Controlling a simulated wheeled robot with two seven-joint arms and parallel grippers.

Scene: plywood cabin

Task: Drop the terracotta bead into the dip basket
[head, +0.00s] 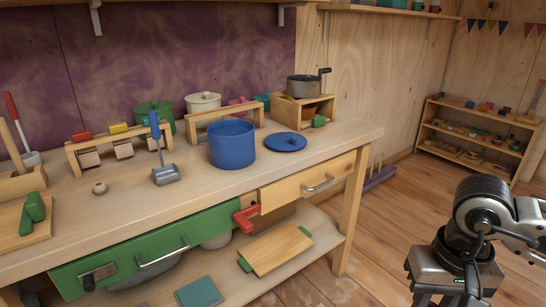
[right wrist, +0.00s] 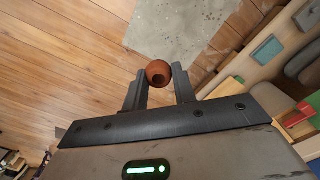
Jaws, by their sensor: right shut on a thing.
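The terracotta bead (right wrist: 158,73) is a round brown-red ball with a dark hole, held between the fingertips of my right gripper (right wrist: 160,88) in the right wrist view. In the head view my right arm is at the lower right, off the bench's right end, and its fingers and the bead are below the picture edge. A small grey basket (head: 166,175) with an upright blue handle, apparently the dip basket, stands on the bench top, left of the blue pot. It is far left of my right gripper. My left gripper is out of view.
The bench (head: 310,150) also holds a blue pot (head: 232,145), a blue lid (head: 286,142), a pale bead (head: 99,188) and wooden racks.

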